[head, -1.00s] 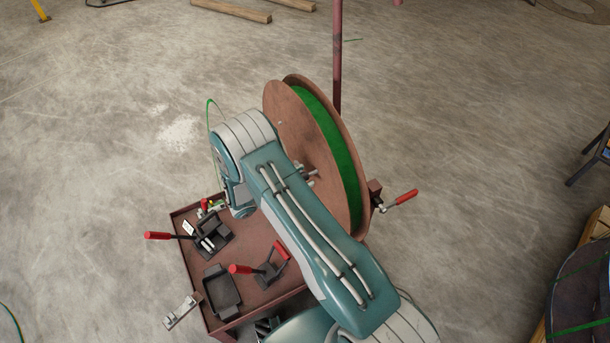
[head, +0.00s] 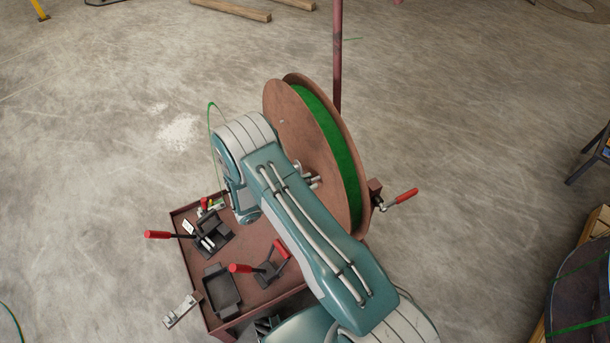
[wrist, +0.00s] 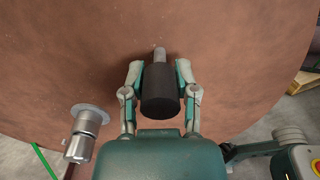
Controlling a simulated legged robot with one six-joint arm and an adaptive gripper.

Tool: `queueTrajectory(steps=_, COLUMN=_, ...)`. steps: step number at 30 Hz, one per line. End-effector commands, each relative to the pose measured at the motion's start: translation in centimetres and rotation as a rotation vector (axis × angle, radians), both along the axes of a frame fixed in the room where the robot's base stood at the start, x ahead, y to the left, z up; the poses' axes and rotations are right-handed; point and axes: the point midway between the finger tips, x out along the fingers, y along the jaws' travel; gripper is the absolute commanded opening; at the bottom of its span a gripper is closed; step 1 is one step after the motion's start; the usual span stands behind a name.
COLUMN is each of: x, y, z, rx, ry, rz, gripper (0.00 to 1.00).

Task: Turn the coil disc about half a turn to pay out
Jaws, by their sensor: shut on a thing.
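The coil disc (head: 298,135) is a large brown reel with green strap (head: 336,143) wound between its two flanges. It stands upright on the cart in the head view. In the wrist view the brown flange (wrist: 230,50) fills most of the picture. My gripper (wrist: 159,85) is shut on a black cylindrical handle (wrist: 160,98) that sticks out from the flange on a metal pin. A metal hub shaft with a washer (wrist: 88,122) is to the left of the handle. In the head view my arm hides the gripper and the handle.
A brown cart tray (head: 258,302) holds black tools with red handles (head: 241,268). A red-handled lever (head: 401,198) sticks out right of the reel. A brown post (head: 337,60) rises behind it. Another coil (head: 582,290) stands at the right edge. The floor around is open.

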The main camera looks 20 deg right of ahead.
Motion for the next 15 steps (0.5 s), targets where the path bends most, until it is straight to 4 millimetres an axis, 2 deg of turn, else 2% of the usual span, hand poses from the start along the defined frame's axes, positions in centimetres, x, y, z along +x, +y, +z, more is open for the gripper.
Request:
queueTrajectory(steps=3, x=0.31, y=-0.02, z=0.48, rx=-0.007, ry=-0.010, rz=0.002, gripper=0.00)
queueTrajectory(steps=4, x=0.36, y=0.00, z=0.55, rx=-0.007, ry=-0.011, rz=0.003, gripper=0.43)
queueTrajectory(steps=6, x=0.42, y=0.01, z=0.62, rx=-0.008, ry=-0.013, rz=0.004, gripper=0.73)
queueTrajectory(steps=15, x=0.37, y=0.08, z=0.54, rx=-0.008, ry=-0.011, rz=0.003, gripper=0.73)
